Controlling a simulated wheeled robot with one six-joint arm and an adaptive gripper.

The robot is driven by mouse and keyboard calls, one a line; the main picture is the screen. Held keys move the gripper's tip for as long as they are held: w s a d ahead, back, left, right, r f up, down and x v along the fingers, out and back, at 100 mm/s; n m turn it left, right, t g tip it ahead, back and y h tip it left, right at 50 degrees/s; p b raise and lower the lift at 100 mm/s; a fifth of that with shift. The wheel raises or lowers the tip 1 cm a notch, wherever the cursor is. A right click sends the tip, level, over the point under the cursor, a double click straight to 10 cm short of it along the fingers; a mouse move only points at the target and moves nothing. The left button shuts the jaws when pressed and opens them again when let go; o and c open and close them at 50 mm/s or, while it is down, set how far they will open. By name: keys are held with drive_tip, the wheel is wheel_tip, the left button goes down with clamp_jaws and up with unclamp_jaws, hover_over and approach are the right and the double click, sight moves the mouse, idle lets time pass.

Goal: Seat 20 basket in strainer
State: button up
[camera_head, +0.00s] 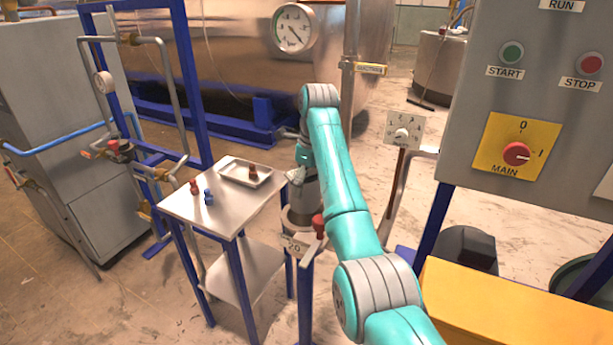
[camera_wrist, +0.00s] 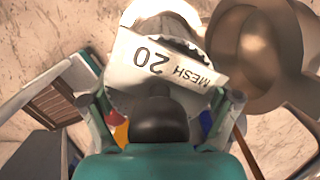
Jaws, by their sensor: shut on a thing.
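The 20 basket (camera_wrist: 165,62), with a white tag reading "MESH 20" and a dark rounded knob (camera_wrist: 158,122), fills the upper middle of the wrist view. My gripper (camera_wrist: 160,112) is shut on it, a finger on each side. In the head view my gripper (camera_head: 297,174) is above the strainer (camera_head: 298,218), which stands beside the steel table and has a "20" plate (camera_head: 293,245) in front. A round metal bowl-like opening, likely the strainer's (camera_wrist: 255,48), lies to the right of the basket in the wrist view. My arm partly hides the basket and strainer in the head view.
A red-knobbed handle (camera_head: 318,222) stands by the strainer. The control panel (camera_head: 540,110) and a yellow box (camera_head: 500,305) stand to the right.

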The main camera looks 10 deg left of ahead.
sight(307, 211)
drive_tip(key=shift+f, duration=1.1)
drive_tip(key=shift+f, duration=3.7)
idle(0.4)
drive_tip(key=o, duration=1.3)
drive_tip(key=shift+s+d+r, duration=0.1)
drive_tip(key=shift+d+r, duration=0.05)
drive_tip(key=shift+r, duration=1.1)
drive_tip(key=shift+d+r, duration=0.15)
drive_tip(key=shift+r, duration=1.05)
drive_tip(key=shift+s+d+r, duration=0.1)
drive_tip(key=shift+d+r, duration=0.05)
drive_tip(key=shift+r, duration=1.1)
